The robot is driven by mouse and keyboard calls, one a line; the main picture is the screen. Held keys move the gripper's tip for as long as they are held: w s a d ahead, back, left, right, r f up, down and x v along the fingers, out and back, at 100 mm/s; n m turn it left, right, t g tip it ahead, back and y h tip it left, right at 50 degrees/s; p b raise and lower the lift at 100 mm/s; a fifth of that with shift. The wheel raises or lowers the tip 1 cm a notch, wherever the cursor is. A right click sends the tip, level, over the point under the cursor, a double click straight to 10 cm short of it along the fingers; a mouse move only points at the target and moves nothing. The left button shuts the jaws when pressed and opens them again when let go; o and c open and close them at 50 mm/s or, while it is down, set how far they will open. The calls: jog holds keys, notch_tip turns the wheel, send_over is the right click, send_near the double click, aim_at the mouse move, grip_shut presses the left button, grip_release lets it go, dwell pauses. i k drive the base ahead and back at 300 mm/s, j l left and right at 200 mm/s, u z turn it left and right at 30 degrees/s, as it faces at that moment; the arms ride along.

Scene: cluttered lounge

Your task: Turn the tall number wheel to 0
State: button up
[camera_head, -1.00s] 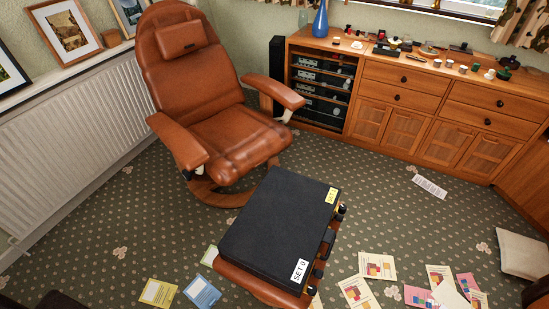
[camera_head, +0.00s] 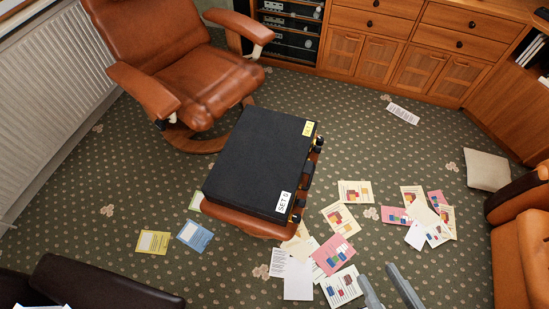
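A black case (camera_head: 258,160) lies flat on a brown leather footstool (camera_head: 238,221). A white label (camera_head: 282,203) reading "SET 0" is at its near right corner, and a yellow label (camera_head: 308,129) is at its far right corner. Small dark fittings stick out along the right side: one at the far end (camera_head: 318,145), a handle-like one in the middle (camera_head: 308,174), and others at the near end (camera_head: 297,212). Which is the tall number wheel, and its digit, I cannot tell. My gripper (camera_head: 377,272) shows as two separated grey fingers at the bottom edge, right of and nearer than the case, empty.
A brown leather armchair (camera_head: 190,75) stands behind the footstool. Papers and cards (camera_head: 334,253) lie on the carpet right of the case. An orange-brown seat (camera_head: 520,240) is at the right edge, a dark one (camera_head: 100,288) at bottom left. A cushion (camera_head: 487,170) lies at right.

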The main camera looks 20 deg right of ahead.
aim_at(320, 140)
jog(key=i+l, duration=0.4)
jog(key=l, duration=0.15)
jog(key=i+l, duration=0.4)
jog(key=l, duration=0.15)
